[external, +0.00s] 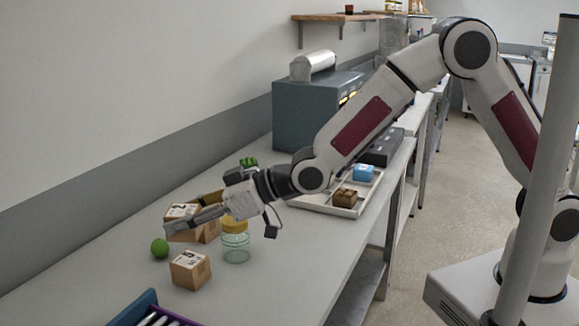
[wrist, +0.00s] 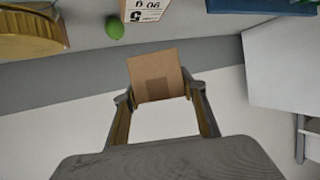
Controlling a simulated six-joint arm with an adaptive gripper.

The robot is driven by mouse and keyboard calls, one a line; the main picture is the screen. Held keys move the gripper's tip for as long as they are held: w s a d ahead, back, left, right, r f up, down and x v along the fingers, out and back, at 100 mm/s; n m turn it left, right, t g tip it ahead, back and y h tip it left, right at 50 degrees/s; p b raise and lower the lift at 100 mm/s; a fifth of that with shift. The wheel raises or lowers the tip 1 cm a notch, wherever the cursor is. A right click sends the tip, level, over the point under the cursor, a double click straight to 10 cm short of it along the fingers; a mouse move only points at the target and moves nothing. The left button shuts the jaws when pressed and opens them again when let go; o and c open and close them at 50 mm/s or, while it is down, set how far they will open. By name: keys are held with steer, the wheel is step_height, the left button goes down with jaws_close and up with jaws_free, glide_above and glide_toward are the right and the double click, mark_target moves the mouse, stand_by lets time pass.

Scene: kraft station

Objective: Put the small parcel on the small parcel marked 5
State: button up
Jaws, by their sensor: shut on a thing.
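My gripper (external: 180,224) is shut on a small brown cardboard parcel (external: 182,210), held above the bench with a white label facing up. In the wrist view the held parcel (wrist: 156,76) sits between the two fingertips (wrist: 157,94), with a darker tape patch on the face I see. The parcel with the 5 marking (external: 190,270) stands on the bench, nearer the external camera and apart from the held one. It also shows at the top edge of the wrist view (wrist: 143,10), partly cut off.
A green lime (external: 160,248) lies left of the standing parcel. A glass jar with a yellow lid (external: 235,247) stands to its right. A blue tray (external: 138,306) is at the near edge. A pale tray (external: 318,208) with small boxes lies farther back.

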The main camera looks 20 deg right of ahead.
steer(key=shift+f, duration=0.9)
steer(key=shift+f, duration=1.85)
steer(key=shift+f, duration=0.2)
steer(key=o, duration=1.3)
steer(key=shift+r, duration=0.2)
steer(key=v, duration=1.2)
steer(key=shift+s, duration=0.1)
